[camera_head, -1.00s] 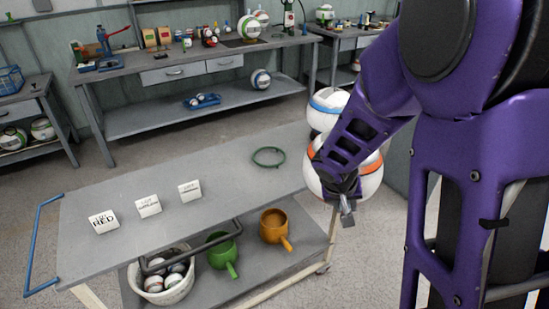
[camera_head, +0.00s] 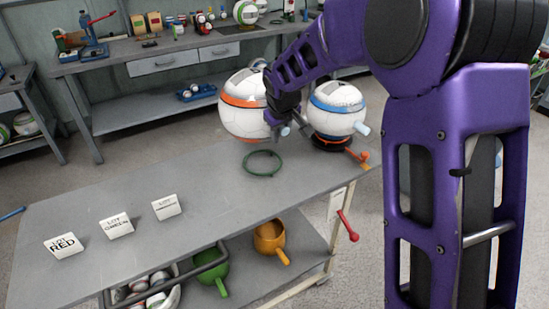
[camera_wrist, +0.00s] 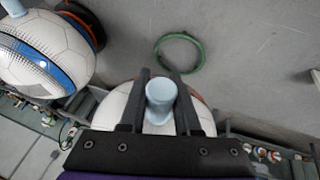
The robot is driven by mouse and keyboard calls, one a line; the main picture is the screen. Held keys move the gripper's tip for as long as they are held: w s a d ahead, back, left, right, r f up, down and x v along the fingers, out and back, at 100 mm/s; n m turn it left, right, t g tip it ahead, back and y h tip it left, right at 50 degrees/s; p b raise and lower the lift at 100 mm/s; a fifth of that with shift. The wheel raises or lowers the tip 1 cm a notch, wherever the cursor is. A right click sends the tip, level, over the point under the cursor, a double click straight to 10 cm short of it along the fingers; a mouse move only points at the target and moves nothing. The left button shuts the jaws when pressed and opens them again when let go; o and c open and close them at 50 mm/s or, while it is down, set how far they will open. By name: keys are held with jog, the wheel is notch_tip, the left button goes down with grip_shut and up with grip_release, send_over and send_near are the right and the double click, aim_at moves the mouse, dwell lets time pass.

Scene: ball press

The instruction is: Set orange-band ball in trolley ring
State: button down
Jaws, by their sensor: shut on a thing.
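The orange-band ball (camera_head: 242,112) is white with an orange stripe. My gripper (camera_head: 279,118) is shut on its pale blue peg. In the wrist view the peg (camera_wrist: 160,92) stands between the fingers (camera_wrist: 160,78), which hide much of the ball. The ball appears raised, behind the green ring at the trolley's far side; its exact height is unclear. The thin green ring (camera_head: 244,165) lies empty on the grey trolley top (camera_head: 190,195); it also shows in the wrist view (camera_wrist: 157,52), just beyond the fingers.
A blue-band ball (camera_head: 336,100) sits in a dark holder right of my gripper, with an orange handle (camera_head: 357,156) beside it. Green (camera_head: 212,272) and orange (camera_head: 269,237) cups are below. A workbench (camera_head: 170,50) stands behind.

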notch_tip(320, 180, down, 7)
jog(key=b, duration=0.1)
jog(key=shift+f, duration=0.25)
jog(key=shift+f+b, duration=0.15)
jog(key=shift+b, duration=0.2)
jog(key=c, duration=0.6)
grip_release()
jog(key=p+v, duration=0.2)
jog(key=v, duration=1)
jog(key=shift+s+r, duration=0.1)
jog(key=shift+r, duration=0.1)
